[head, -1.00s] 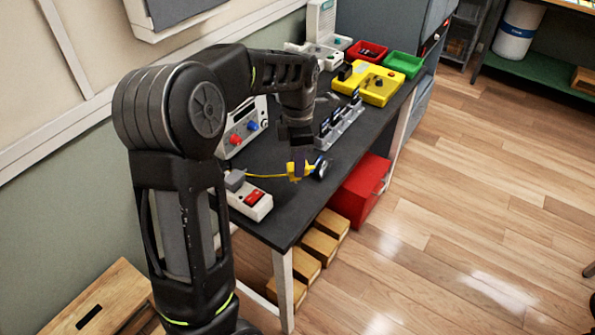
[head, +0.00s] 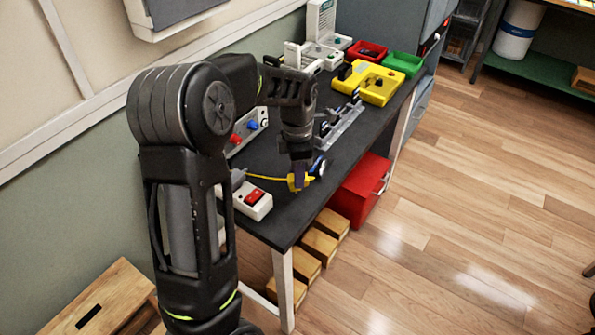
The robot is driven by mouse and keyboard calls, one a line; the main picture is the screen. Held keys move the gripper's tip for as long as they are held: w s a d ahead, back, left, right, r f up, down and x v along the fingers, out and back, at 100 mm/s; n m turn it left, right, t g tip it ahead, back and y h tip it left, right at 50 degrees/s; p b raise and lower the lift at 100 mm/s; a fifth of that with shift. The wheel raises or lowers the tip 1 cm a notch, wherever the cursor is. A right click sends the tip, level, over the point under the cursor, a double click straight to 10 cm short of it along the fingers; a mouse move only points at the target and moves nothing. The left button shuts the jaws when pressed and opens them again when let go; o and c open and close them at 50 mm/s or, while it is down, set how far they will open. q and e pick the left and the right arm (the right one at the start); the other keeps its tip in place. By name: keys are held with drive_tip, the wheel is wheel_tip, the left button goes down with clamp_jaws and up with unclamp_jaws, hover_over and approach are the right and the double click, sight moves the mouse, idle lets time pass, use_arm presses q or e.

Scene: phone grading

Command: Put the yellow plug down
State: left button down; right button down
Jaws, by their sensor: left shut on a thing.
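The yellow plug (head: 293,184) is at the front part of the dark workbench, with a yellow cable (head: 262,177) running left from it. My left gripper (head: 299,174) points down and is shut on the plug. Its fingers hide part of the plug, and I cannot tell whether the plug touches the bench top. A round dark and blue thing (head: 318,167) is just right of the plug. My right gripper is not in view.
A white power strip with a red switch (head: 254,199) lies left of the plug. Behind stand an instrument with red and blue knobs (head: 246,129), a metal rack (head: 342,124), a yellow case (head: 372,84), and red (head: 367,51) and green (head: 403,64) bins. Bare bench (head: 285,222) lies in front.

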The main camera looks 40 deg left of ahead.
use_arm(q)
drive_tip(key=shift+f, duration=0.35)
drive_tip(key=c, duration=1.1)
unclamp_jaws()
drive_tip(key=shift+o, duration=0.2)
drive_tip(key=shift+r+p, duration=0.3)
drive_tip(key=shift+r, duration=0.35)
wheel_tip(320, 180, up, 12)
